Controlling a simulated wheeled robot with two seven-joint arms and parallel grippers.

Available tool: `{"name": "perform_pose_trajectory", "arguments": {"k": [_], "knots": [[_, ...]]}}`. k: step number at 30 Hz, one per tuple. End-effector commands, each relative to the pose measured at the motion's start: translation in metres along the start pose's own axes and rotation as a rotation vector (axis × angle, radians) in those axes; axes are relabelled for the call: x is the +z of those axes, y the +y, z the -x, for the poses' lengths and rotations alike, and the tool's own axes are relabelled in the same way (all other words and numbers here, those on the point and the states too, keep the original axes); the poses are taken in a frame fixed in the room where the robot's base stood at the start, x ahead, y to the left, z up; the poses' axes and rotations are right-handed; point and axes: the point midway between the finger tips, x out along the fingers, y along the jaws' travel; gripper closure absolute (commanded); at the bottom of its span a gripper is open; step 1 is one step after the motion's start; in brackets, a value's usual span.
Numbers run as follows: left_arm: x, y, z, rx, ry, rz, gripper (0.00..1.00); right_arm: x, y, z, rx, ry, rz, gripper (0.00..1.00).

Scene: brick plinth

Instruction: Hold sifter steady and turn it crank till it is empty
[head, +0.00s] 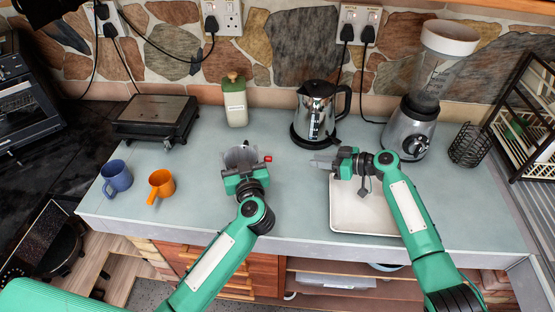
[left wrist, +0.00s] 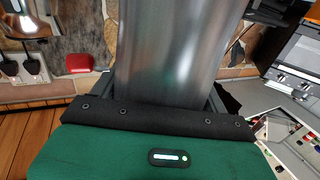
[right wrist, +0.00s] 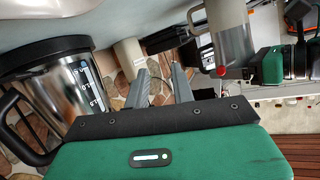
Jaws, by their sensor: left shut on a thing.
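The sifter (head: 243,155) is a shiny metal cylinder with a red crank knob (head: 268,159) on its right side. My left gripper (head: 243,170) is shut on the sifter, whose metal wall (left wrist: 175,50) fills the middle of the left wrist view. The red knob (left wrist: 78,63) shows there at the left. My right gripper (head: 320,162) is to the right of the knob, apart from it, fingers pointing left. In the right wrist view its two fingers are spread with nothing between them. The sifter (right wrist: 232,38) and knob (right wrist: 221,72) appear there at upper right. The sifter's inside is not clearly visible.
A white tray (head: 360,219) lies below my right arm. A kettle (head: 316,112) and a blender (head: 408,125) stand behind. A green-topped canister (head: 235,103) is at the back; blue (head: 116,177) and orange (head: 161,184) mugs are at left. The counter's centre is mostly clear.

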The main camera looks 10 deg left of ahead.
Motion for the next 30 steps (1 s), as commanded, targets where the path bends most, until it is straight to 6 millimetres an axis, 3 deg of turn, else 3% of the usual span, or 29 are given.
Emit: {"name": "perform_pose_trajectory", "arguments": {"k": [6, 14, 30], "knots": [[0.0, 0.0, 0.0, 0.0, 0.0, 0.0, 0.51, -0.018, -0.046, 0.016, -0.239, 0.176, 0.04, 0.75], [0.0, 0.0, 0.0, 0.0, 0.0, 0.0, 0.51, -0.028, -0.065, 0.022, -0.328, 0.267, 0.077, 0.75], [0.0, 0.0, 0.0, 0.0, 0.001, 0.0, 0.51, -0.051, -0.095, -0.065, -0.327, 0.267, 0.076, 0.75]]}}
